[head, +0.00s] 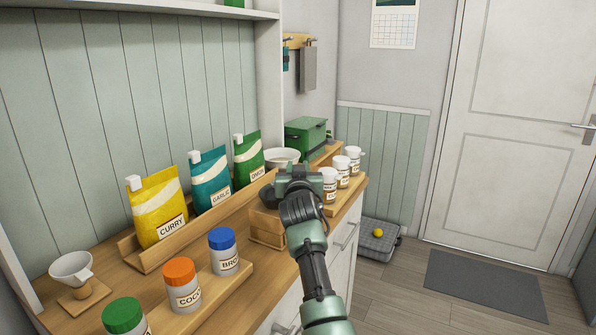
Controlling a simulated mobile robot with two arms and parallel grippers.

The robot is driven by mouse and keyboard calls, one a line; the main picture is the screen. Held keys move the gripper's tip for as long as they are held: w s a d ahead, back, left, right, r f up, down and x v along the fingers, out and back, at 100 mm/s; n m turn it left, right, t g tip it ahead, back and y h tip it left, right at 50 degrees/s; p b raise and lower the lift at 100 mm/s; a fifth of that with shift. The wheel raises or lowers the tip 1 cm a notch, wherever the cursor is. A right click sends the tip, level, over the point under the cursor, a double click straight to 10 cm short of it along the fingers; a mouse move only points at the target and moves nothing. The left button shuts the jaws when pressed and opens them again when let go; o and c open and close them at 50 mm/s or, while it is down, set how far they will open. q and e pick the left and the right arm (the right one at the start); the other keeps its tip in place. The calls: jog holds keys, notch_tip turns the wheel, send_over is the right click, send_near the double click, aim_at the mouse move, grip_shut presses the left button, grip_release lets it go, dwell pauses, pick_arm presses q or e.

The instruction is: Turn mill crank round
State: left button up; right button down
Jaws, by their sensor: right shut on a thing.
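The mill stands on the wooden counter in the middle of the head view, with a white bowl-shaped hopper (281,155) on top and a wooden box-like base (267,224) below. My right gripper (294,172) is at the mill, just in front of the hopper. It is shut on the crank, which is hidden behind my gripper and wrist. The middle of the mill is also covered by my arm. My left gripper is not in view.
Curry (158,207), garlic (210,178) and onion (248,158) bags stand in a wooden rack at left. Lidded jars stand at front left, including an orange-lidded one (182,287); white-lidded jars (342,172) stand right of my gripper. A green box (305,136) is behind.

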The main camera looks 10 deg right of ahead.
jog(key=c, duration=1.1)
grip_release()
jog(key=shift+w, duration=0.1)
jog(key=shift+c, duration=0.2)
notch_tip(320, 180, up, 20)
jog(key=shift+b, duration=0.3)
